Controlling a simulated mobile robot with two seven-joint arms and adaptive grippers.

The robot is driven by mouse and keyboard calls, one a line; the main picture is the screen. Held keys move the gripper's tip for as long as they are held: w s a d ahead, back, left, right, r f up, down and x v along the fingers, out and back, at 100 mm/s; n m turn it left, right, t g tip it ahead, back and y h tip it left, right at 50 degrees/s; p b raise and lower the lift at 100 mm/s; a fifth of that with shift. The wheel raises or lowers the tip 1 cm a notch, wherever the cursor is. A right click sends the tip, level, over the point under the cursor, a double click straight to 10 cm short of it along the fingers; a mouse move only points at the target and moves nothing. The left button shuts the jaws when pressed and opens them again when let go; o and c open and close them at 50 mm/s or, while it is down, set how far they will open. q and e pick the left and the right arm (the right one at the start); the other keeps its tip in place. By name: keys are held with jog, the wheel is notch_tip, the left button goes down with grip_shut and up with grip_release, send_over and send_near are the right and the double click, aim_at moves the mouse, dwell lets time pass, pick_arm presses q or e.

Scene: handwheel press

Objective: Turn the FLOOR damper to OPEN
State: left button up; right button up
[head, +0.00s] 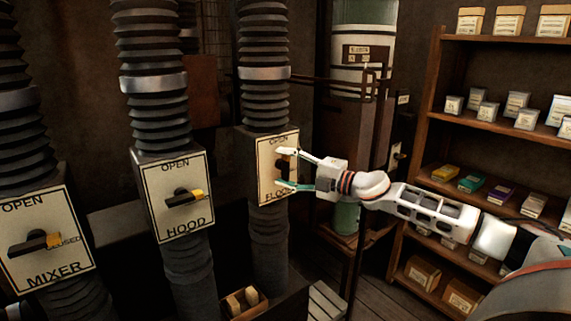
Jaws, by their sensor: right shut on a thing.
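The FLOOR damper (267,187) is a dark box on a ribbed duct, with a cream plate marked OPEN at the top and FLOOR at the bottom. My right gripper (285,169) reaches it from the right, its fingers one above the other at the plate, shut on the damper handle (279,160). The handle is mostly hidden by the fingers. A yellowish bit shows by the upper finger, and I cannot tell the handle's exact angle. My left gripper is not in view.
The HOOD damper (158,215) and the MIXER damper (20,270) stand to the left, their black handles level with yellow ends to the right. A wooden shelf (437,100) with small boxes stands at right. A small crate (262,308) sits below.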

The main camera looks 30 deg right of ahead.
aim_at(289, 169)
jog(key=shift+n, duration=0.3)
jog(key=o, duration=1.1)
jog(key=shift+v, duration=6)
jog(key=shift+r, duration=0.1)
